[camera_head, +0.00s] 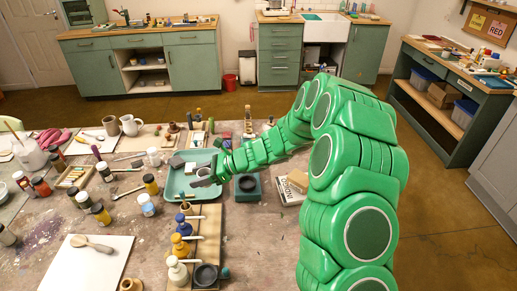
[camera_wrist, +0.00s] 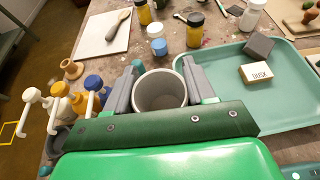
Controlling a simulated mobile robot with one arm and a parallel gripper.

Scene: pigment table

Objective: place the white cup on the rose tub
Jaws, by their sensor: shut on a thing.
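The white cup (camera_wrist: 160,97), looking light grey and open at the top, is between the fingers of my gripper (camera_wrist: 162,72) in the wrist view. The fingers are shut on its sides, and it looks empty and roughly upright. I cannot make out a rose tub in either view; my arm hides part of the table.
Pump bottles (camera_head: 177,271) stand on a wooden board in front of the tray. Paint bottles (camera_head: 101,213) and a white board with a spoon (camera_head: 98,268) are to the left. A block marked DUSK (camera_wrist: 257,73) and a grey block (camera_wrist: 260,44) lie in the tray.

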